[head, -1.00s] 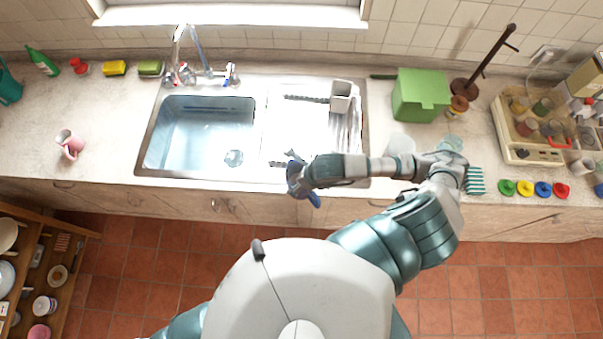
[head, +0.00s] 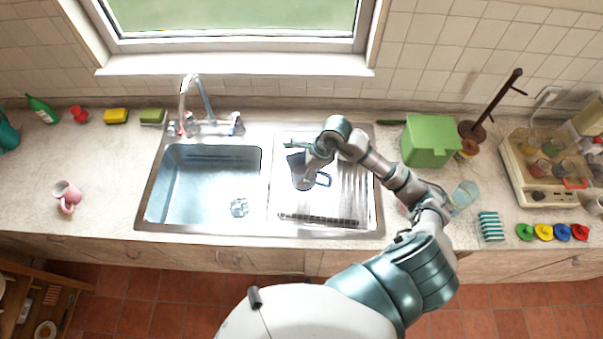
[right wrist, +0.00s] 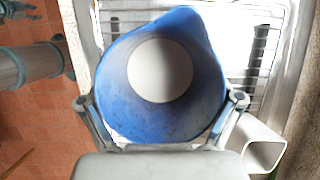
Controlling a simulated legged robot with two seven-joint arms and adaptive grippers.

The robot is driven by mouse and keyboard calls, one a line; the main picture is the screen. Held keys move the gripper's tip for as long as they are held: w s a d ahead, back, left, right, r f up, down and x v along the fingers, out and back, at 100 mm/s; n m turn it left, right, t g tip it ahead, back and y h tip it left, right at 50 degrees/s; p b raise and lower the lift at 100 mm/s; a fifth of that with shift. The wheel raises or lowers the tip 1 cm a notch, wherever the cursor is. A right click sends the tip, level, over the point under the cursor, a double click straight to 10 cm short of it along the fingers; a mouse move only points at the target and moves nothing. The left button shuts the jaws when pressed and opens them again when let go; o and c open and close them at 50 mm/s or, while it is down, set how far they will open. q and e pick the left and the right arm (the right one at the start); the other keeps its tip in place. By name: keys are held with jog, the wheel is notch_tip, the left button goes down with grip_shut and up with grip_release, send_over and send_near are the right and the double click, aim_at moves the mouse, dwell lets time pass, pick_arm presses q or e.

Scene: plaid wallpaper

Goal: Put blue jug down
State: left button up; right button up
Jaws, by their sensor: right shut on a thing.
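The blue jug (head: 294,161) is over the drainboard (head: 350,205), to the right of the sink basin. Its handle (head: 323,180) sticks out to the right. My right gripper (head: 304,178) is shut on the jug and partly covers it. In the right wrist view I look into the jug's wide open mouth (right wrist: 115,85), with a pale round bottom inside. The fingers of the right gripper (right wrist: 163,108) lie on both sides of the jug. I cannot tell whether the jug touches the drainboard. My left gripper is out of view.
A white holder (right wrist: 262,145) stands close to the gripper in the right wrist view. A green box (head: 430,140) and a clear glass (head: 465,195) are on the right counter. The ribbed right part of the drainboard is clear.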

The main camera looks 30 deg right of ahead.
notch_tip(320, 180, down, 5)
jog(key=shift+d+r+b, duration=0.1)
jog(key=shift+b, duration=1.15)
jog(key=shift+f+b, duration=0.35)
jog(key=shift+f, duration=0.35)
jog(key=shift+f, duration=0.1)
jog(key=shift+f+b, duration=0.4)
jog(key=shift+b, duration=0.1)
jog(key=o, duration=1.5)
jog(key=shift+c, duration=0.2)
jog(key=v, duration=1.2)
